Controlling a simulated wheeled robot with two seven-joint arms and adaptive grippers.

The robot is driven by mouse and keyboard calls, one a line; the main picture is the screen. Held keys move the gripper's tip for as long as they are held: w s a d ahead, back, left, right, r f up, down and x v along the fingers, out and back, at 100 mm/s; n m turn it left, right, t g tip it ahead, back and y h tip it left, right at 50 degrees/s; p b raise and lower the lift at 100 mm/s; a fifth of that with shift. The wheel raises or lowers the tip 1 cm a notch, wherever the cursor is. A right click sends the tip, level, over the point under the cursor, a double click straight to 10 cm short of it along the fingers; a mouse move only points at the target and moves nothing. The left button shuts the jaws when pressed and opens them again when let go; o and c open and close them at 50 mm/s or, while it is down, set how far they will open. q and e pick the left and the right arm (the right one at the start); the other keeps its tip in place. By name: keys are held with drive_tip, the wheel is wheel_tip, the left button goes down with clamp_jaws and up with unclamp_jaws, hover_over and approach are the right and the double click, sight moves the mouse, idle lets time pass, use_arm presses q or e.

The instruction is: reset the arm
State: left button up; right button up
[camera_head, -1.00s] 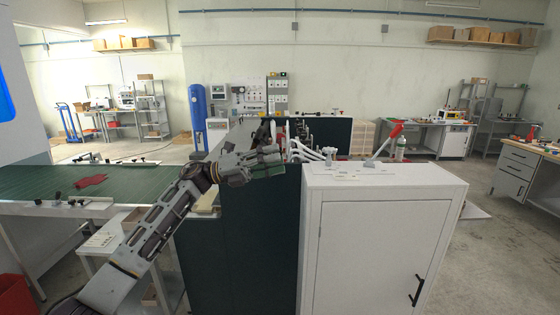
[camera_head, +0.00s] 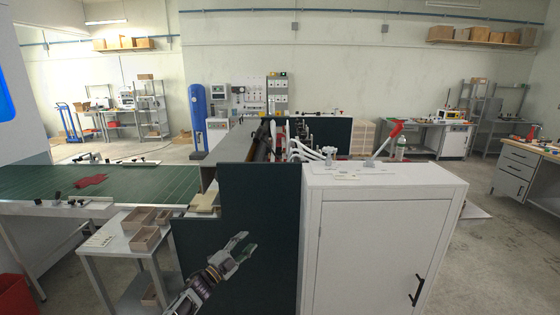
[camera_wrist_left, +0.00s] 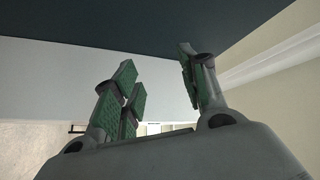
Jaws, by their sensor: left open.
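My left gripper (camera_head: 243,251) is low in the head view, in front of the dark green side panel (camera_head: 215,240) of the machine. Its fingers are spread and nothing is between them. In the left wrist view the green-padded fingers (camera_wrist_left: 160,92) stand apart, with a dark surface and a pale surface behind them. Most of my left arm is below the picture's edge. My right gripper does not show.
A small table (camera_head: 118,245) with open boxes (camera_head: 146,238) stands at left. A green-topped conveyor table (camera_head: 130,182) holds a red flat piece (camera_head: 91,180).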

use_arm(q)
drive_tip(key=s+a+f+n+g+y, duration=0.3)
drive_tip(key=s+f, duration=0.5)
drive_tip(key=f, duration=0.7)
drive_tip(key=s+a+f+n+g+y, duration=0.1)
drive_tip(key=s+a+f+n+y, duration=0.35)
drive_tip(key=s+f, duration=0.65)
drive_tip(key=s+a+f+n+g+y, duration=0.1)
drive_tip(key=s+a+f+n+y, duration=0.3)
drive_tip(key=f, duration=1.4)
drive_tip(key=s+f+n+g, duration=0.1)
drive_tip(key=s+f+g, duration=0.2)
drive_tip(key=s, duration=1.2)
drive_tip(key=s+a+f+n+g, duration=0.1)
drive_tip(key=s+f+n+g, duration=0.1)
drive_tip(key=s+f, duration=0.7)
drive_tip(key=s+f+n+g+y, duration=0.1)
drive_tip(key=s+f+g, duration=0.4)
drive_tip(key=s, duration=1.8)
drive_tip(key=shift+a+f+n, duration=0.3)
drive_tip(key=shift+f+n, duration=0.45)
